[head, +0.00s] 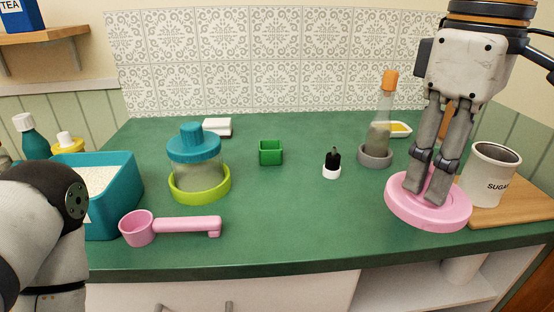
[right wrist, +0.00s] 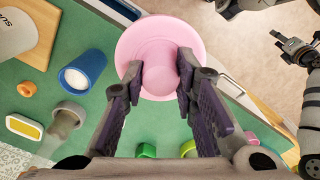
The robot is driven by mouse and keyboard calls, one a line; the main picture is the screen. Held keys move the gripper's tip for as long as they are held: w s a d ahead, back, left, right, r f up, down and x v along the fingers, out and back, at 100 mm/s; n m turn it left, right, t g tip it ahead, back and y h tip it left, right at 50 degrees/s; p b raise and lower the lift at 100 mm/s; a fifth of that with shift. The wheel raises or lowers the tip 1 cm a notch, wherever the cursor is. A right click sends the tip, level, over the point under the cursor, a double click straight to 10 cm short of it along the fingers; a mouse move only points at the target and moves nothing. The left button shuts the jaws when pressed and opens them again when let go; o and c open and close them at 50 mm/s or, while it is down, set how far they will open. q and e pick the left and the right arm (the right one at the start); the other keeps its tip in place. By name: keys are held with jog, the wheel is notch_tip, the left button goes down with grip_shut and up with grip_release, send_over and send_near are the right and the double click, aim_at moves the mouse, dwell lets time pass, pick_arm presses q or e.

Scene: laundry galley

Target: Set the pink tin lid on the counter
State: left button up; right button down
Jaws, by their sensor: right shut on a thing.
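The pink tin lid (head: 405,212) is a round disc with a raised knob, at the right front of the green counter (head: 285,222). My right gripper (head: 427,194) points down at it. In the right wrist view the gripper (right wrist: 157,80) is shut on the knob of the lid (right wrist: 133,42). The lid looks level. I cannot tell whether it rests on the counter or hangs just above it. In the right wrist view a small part of what looks like my left gripper (right wrist: 293,45) shows at the right edge, away from the lid. Its fingers are too small to judge.
A sugar canister (head: 490,180) stands close right of the lid on a wooden board (head: 525,205). A blue cup (right wrist: 90,64) is near the lid. A grey pot (head: 375,157) and a white-based item (head: 332,170) stand left of it. The counter's middle front is clear.

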jog(key=shift+a, duration=0.2)
jog(key=w+a+f, duration=0.2)
jog(key=w+f, duration=0.1)
jog(key=w, duration=0.1)
jog(key=w+a+f, duration=0.2)
jog(key=w+f, duration=0.1)
jog(key=w, duration=0.1)
jog(key=w+a+f, duration=0.1)
jog(key=w+f, duration=0.2)
jog(key=shift+w+a+f, duration=0.15)
jog(key=shift+w+a, duration=0.25)
jog(key=f, duration=0.4)
jog(key=shift+w+a, duration=0.2)
jog(key=shift+w, duration=0.1)
jog(key=shift+s, duration=0.1)
jog(key=c, duration=1.3)
grip_release()
jog(key=shift+f, duration=0.1)
